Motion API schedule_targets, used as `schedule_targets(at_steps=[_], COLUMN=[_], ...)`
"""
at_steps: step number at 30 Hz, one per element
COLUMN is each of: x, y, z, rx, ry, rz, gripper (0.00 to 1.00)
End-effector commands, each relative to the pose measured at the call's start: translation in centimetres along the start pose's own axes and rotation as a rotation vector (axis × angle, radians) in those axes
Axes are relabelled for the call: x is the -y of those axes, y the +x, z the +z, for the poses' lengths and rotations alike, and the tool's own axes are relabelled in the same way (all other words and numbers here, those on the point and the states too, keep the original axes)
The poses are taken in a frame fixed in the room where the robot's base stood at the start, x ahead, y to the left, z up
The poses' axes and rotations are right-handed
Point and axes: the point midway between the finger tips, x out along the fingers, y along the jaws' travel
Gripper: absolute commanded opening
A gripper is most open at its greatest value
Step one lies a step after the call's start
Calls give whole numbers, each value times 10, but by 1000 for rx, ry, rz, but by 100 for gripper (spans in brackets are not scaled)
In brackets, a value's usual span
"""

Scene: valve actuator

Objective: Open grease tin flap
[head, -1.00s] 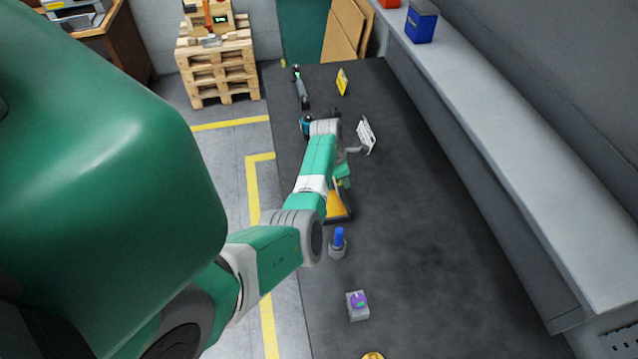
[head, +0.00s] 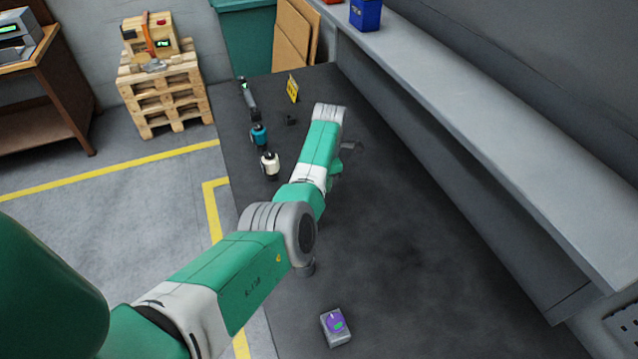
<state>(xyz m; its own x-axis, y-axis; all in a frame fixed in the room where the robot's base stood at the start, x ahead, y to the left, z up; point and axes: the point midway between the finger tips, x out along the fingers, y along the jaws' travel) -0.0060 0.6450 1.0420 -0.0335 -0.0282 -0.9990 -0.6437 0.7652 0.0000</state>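No thing in view can be surely told as the grease tin or its flap. Two small round containers stand on the dark bench: a teal and black one (head: 259,137) and a cream one (head: 270,165) just nearer to me. My gripper (head: 351,147) is to the right of both, on the far side of my green and white arm. Only a small grey part of it shows beside the wrist, so its fingers and anything between them are hidden. My arm covers part of the bench middle.
A yellow sign (head: 293,89), a dark tool (head: 248,98) and a small black piece (head: 290,120) are at the bench's far end. A grey box with a purple top (head: 336,327) is near me. A long grey ledge (head: 470,130) borders the right side. The right-middle bench is clear.

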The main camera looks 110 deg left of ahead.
Motion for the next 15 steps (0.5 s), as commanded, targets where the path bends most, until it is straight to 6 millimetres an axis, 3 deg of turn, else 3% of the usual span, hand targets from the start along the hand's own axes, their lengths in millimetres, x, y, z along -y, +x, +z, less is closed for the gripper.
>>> schedule_targets(at_steps=[13,14,15], x=[1,1,1], y=[1,1,1], z=[2,2,2], rx=[3,3,3], ry=[1,1,1], rz=[-1,-1,-1], gripper=[0,29,37])
